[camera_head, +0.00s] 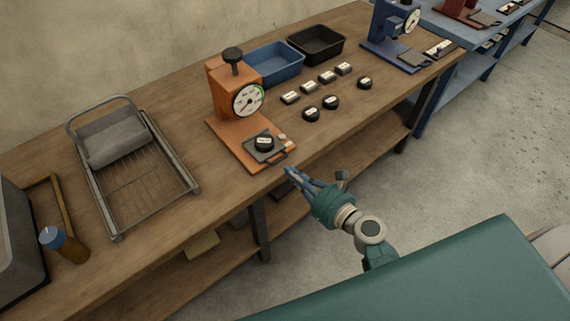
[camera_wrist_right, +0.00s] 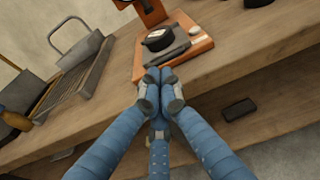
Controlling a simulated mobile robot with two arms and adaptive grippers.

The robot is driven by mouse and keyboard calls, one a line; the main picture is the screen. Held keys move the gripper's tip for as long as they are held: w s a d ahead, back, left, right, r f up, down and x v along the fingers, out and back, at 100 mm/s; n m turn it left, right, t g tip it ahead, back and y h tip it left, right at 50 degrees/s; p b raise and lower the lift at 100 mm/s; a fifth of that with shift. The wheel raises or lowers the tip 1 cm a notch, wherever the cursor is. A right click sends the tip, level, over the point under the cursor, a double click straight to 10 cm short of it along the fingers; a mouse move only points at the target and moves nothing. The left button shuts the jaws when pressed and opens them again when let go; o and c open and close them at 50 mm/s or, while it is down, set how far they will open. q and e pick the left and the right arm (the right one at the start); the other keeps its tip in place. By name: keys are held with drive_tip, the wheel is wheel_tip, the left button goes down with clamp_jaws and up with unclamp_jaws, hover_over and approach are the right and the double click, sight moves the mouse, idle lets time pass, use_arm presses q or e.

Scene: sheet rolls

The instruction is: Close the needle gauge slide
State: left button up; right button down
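The orange needle gauge (camera_head: 229,100) stands on the wooden bench with a white dial facing front and a black knob on top. Its dark slide plate (camera_head: 252,155) lies pulled forward of the dial on the orange base, with a handle at its front end. A black round piece with a white label (camera_head: 264,142) sits on the plate; the plate also shows in the right wrist view (camera_wrist_right: 170,53). My right gripper (camera_head: 289,172) is just off the bench's front edge, near the slide handle. Its blue fingertips are together (camera_wrist_right: 159,76), with nothing seen between them. My left gripper is out of view.
A metal tray with a roller (camera_head: 150,190) is left of the gauge. Blue (camera_head: 275,66) and black (camera_head: 317,46) bins stand behind right. Several small labelled pieces (camera_head: 309,87) lie right of the gauge. A blue gauge (camera_head: 384,25) stands farther right.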

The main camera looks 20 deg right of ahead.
sight(259, 140)
drive_tip(key=x, duration=0.3)
drive_tip(key=shift+w+a+f, duration=0.1)
drive_tip(key=shift+w, duration=0.2)
drive_tip(key=x, duration=0.4)
drive_tip(key=r+x, duration=0.1)
drive_tip(key=x, duration=0.3)
drive_tip(key=r+x, duration=0.1)
drive_tip(key=x, duration=0.3)
drive_tip(key=shift+w+a+r, duration=0.1)
drive_tip(key=shift+w+r, duration=0.05)
drive_tip(key=shift+w, duration=0.05)
drive_tip(key=shift+r, duration=0.15)
drive_tip(key=shift+r, duration=0.1)
